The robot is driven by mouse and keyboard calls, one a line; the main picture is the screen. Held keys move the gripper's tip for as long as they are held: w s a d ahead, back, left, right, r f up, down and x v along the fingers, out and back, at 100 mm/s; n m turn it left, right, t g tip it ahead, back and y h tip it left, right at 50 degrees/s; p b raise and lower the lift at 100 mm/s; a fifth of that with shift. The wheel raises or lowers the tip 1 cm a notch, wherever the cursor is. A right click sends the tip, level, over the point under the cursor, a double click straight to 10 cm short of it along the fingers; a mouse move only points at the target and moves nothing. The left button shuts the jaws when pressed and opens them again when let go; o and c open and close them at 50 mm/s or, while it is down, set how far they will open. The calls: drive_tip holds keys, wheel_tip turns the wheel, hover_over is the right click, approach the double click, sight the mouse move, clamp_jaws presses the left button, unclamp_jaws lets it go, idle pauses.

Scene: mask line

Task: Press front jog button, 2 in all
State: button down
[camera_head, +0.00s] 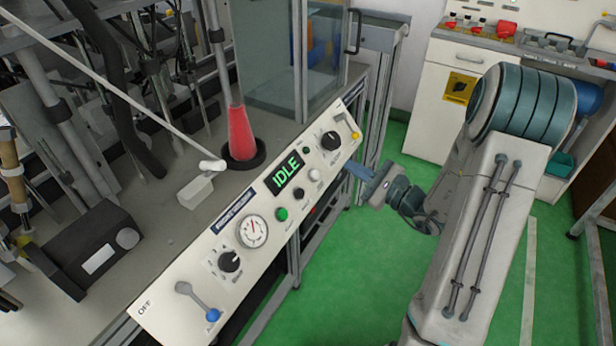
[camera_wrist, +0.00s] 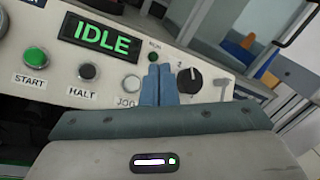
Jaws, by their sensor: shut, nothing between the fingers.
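The jog button (camera_wrist: 132,82) is a pale round button on the white control panel (camera_wrist: 50,65), above a label reading "JOG" that my gripper partly covers. In the head view the jog button (camera_head: 314,175) sits on the sloped panel, below the display. My gripper (camera_wrist: 160,76) is shut, with its blue fingers together and nothing between them. In the wrist view the fingertips are just right of the jog button, between it and a black knob (camera_wrist: 188,80). In the head view my gripper (camera_head: 352,170) is to the right of the panel. Contact with the panel cannot be told.
The display (camera_head: 285,172) reads "IDLE". A green start button (camera_head: 282,214) and a dark halt button (camera_head: 298,194) lie left of the jog button. A red cone (camera_head: 241,132) stands behind the panel. Green floor (camera_head: 365,270) is open in front.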

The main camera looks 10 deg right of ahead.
sight(315, 175)
drive_tip(key=shift+w+d+f+m+t, duration=0.25)
drive_tip(key=shift+w+d+m+t, duration=0.05)
drive_tip(key=shift+w, duration=0.05)
drive_tip(key=shift+a, duration=0.2)
drive_tip(key=w+a+f+b, duration=0.4)
drive_tip(key=a+f, duration=0.1)
drive_tip(key=shift+a+f, duration=0.3)
drive_tip(key=shift+f, duration=0.05)
idle(2.0)
drive_tip(key=shift+w+a+f+b, duration=0.2)
drive_tip(key=shift+w+f+b, duration=0.05)
drive_tip(key=shift+b, duration=0.3)
